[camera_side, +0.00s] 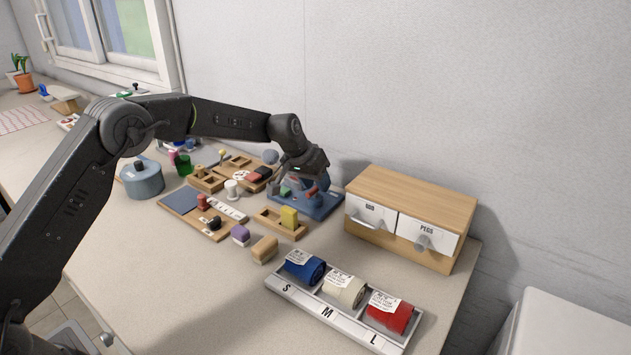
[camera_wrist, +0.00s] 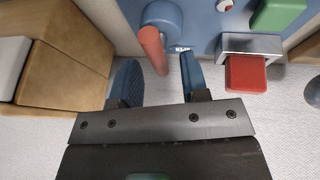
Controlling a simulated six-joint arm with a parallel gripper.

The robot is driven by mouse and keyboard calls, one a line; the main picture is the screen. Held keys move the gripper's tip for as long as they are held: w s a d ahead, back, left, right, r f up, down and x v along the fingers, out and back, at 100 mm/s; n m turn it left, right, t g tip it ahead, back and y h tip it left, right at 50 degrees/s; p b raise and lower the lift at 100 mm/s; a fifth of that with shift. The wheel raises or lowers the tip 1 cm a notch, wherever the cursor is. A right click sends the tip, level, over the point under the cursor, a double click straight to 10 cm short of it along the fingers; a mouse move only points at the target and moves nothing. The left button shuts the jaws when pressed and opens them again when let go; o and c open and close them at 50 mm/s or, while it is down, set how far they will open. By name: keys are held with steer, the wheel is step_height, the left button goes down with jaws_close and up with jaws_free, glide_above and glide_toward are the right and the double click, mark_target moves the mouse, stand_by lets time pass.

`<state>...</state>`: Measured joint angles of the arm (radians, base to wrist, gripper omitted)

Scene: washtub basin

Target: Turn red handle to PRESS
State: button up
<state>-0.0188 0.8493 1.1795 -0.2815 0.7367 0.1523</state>
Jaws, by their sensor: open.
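The red handle (camera_wrist: 152,48) is a rounded bar on a round blue hub (camera_wrist: 163,14), fixed to a blue panel (camera_wrist: 205,22). My gripper (camera_wrist: 158,76) is open, one blue finger on each side of the handle's line; contact is not visible. A small white label beside the hub is too small to read fully. In the side view my gripper (camera_side: 302,186) is over the blue fixture (camera_side: 325,206) and hides most of the handle.
A red block (camera_wrist: 246,74) in a metal bracket and a green block (camera_wrist: 278,14) are right of the handle. A wooden drawer unit (camera_side: 415,200) stands close on the right. A tray of rolled cloths (camera_side: 335,318) is in front. Wooden boards and small parts lie left.

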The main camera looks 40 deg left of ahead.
jaws_close()
stand_by(0.4)
steer(key=m, duration=0.2)
steer(key=m+g+h, duration=0.1)
steer(key=m, duration=0.1)
steer(key=m+g+h, duration=0.1)
steer(key=m, duration=0.1)
steer(key=shift+w+d+m, duration=0.1)
steer(key=shift+d+m, duration=0.15)
steer(key=shift+m, duration=0.05)
steer(key=m+g, duration=0.1)
steer(key=m, duration=0.2)
steer(key=shift+d+m+h, duration=0.1)
steer(key=shift+m+h, duration=0.2)
steer(key=shift+d+m+g, duration=0.15)
steer(key=shift+m+g, duration=0.75)
steer(key=shift+m, duration=0.6)
jaws_free()
